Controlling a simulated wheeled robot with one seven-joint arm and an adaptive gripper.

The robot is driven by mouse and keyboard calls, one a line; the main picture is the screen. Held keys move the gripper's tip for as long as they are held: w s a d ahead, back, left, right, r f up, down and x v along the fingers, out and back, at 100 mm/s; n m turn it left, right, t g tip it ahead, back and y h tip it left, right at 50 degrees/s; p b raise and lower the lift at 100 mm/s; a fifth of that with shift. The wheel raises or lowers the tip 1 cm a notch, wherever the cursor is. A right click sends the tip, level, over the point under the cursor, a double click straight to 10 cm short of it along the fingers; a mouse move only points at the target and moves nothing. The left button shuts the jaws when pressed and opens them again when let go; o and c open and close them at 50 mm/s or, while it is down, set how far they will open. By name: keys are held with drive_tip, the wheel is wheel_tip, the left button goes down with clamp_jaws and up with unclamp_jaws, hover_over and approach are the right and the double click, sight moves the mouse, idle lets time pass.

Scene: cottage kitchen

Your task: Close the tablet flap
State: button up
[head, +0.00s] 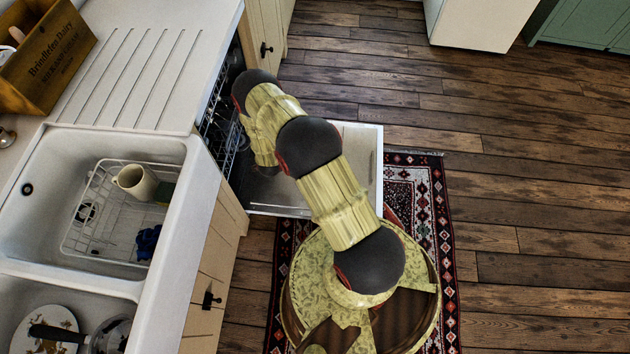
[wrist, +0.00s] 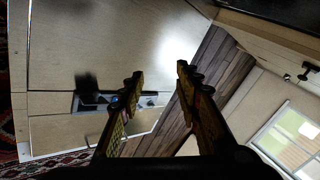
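The dishwasher door (head: 362,150) is folded down open in the head view, partly covered by my arm. Its pale inner face (wrist: 110,45) fills the left of the wrist view. A small dark dispenser unit (wrist: 90,103) is set in that face, partly behind my gripper's left finger; I take it for the tablet compartment. Its flap cannot be made out clearly, so I cannot tell its position. My gripper (wrist: 160,78) is open, with a wide empty gap between the fingertips. It is over the door near the dispenser; contact cannot be judged. In the head view my arm hides it.
A dish rack (head: 228,130) shows inside the dishwasher. The sink (head: 130,210) and counter edge are to the left, with a mug (head: 136,182) in a wire basket. A patterned rug (head: 420,185) lies under my base. The wooden floor (head: 540,220) to the right is clear.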

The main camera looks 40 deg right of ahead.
drive_tip(key=s+d+f+m+g+h, duration=0.1)
drive_tip(key=s+d+f+m+h, duration=0.3)
drive_tip(key=s+f, duration=1)
drive_tip(key=shift+y, duration=0.5)
drive_tip(key=b+x, duration=0.1)
drive_tip(key=x, duration=0.2)
drive_tip(key=b+x, duration=0.2)
drive_tip(key=x, duration=0.1)
drive_tip(key=shift+s+d+b, duration=0.15)
drive_tip(key=shift+d+b, duration=0.15)
drive_tip(key=shift+d, duration=0.25)
drive_tip(key=shift+w+d+f, duration=0.25)
drive_tip(key=shift+d+f, duration=0.1)
drive_tip(key=shift+d, duration=0.05)
drive_tip(key=c, duration=0.3)
clamp_jaws()
